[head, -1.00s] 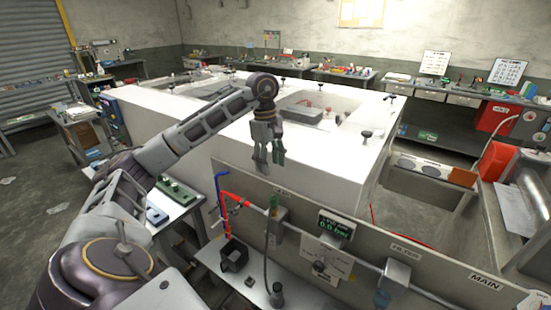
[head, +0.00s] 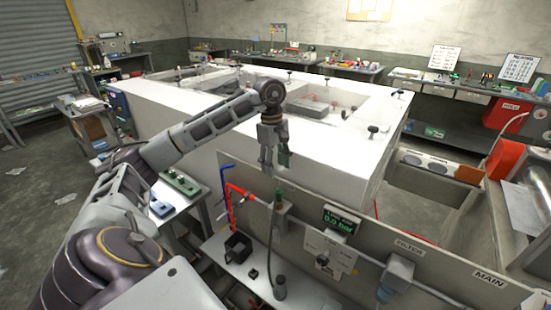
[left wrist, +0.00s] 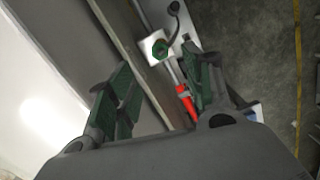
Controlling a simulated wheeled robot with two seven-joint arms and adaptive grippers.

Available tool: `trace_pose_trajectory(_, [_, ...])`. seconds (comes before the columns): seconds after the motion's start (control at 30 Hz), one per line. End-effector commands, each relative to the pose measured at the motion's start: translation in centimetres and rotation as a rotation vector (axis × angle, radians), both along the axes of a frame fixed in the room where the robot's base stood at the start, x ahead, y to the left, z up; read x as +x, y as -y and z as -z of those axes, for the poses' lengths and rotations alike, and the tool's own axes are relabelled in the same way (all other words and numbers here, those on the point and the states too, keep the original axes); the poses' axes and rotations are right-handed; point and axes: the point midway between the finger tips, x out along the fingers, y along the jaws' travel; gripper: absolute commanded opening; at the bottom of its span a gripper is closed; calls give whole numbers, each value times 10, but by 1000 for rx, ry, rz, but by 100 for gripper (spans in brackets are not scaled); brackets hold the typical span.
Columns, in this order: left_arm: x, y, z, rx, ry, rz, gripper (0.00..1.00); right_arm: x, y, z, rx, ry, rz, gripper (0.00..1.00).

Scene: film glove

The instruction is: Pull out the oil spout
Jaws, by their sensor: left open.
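My left gripper (head: 275,160) is open and empty, pointing down just above the upper edge of the grey panel (head: 400,250). A green-topped fitting (head: 279,196) with a dark hose sits on the pipe below the fingertips; I cannot tell for sure that it is the oil spout. In the left wrist view the green round part (left wrist: 160,47) on its pale block lies between the open fingers (left wrist: 158,72), apart from them. The hose runs down to a small dark cylinder (head: 280,288) on the bench. My right gripper is not in view.
A gauge reading 0.0 bar (head: 341,219) and a filter (head: 395,275) are on the right. A large white tank (head: 340,165) stands behind the panel. A black open box (head: 238,246) sits on the bench.

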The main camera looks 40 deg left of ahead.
Motion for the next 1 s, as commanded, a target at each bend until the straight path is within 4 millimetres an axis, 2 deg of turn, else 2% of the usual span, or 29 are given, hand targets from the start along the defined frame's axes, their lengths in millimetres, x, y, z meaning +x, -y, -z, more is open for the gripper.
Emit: trace_pose_trajectory(1.0, [-1, 12, 97, 0, -2, -1, 51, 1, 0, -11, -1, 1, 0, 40])
